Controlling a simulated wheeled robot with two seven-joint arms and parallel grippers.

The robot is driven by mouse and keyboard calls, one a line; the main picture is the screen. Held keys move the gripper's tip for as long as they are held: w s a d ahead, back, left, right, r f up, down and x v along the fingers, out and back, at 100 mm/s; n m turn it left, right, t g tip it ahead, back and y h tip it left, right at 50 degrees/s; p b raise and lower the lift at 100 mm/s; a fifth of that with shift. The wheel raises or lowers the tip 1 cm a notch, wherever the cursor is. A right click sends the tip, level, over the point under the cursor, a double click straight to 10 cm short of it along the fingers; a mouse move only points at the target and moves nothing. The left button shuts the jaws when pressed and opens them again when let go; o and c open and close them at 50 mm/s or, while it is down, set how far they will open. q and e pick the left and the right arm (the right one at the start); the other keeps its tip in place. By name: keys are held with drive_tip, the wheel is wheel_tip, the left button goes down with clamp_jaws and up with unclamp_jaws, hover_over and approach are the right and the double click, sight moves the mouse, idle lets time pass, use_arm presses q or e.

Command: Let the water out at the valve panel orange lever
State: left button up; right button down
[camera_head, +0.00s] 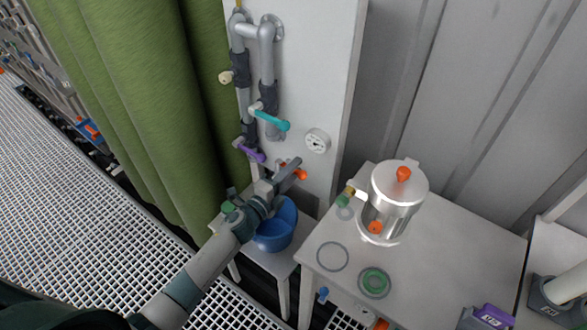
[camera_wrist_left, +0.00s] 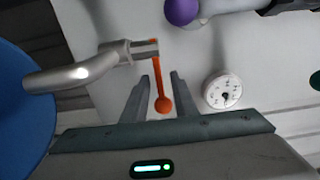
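The orange lever (camera_head: 300,174) sits low on the white valve panel (camera_head: 318,70). In the left wrist view the orange lever (camera_wrist_left: 163,104) has a thin stem and a round knob, and a silver curved spout (camera_wrist_left: 75,76) runs left from its valve. My left gripper (camera_head: 284,178) is at the lever. In the left wrist view my left gripper (camera_wrist_left: 160,77) is open, with one finger on each side of the lever and gaps visible. A blue bucket (camera_head: 272,238) stands below, partly hidden by my left arm. My right gripper is not in view.
A teal lever (camera_head: 270,118), a purple lever (camera_head: 250,152) and a round gauge (camera_head: 318,141) are on the panel nearby. A metal vessel (camera_head: 399,190) stands on a white table (camera_head: 450,255) at right. A green curtain (camera_head: 140,90) hangs at left.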

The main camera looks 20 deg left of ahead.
use_arm(q)
clamp_jaws()
idle(1.5)
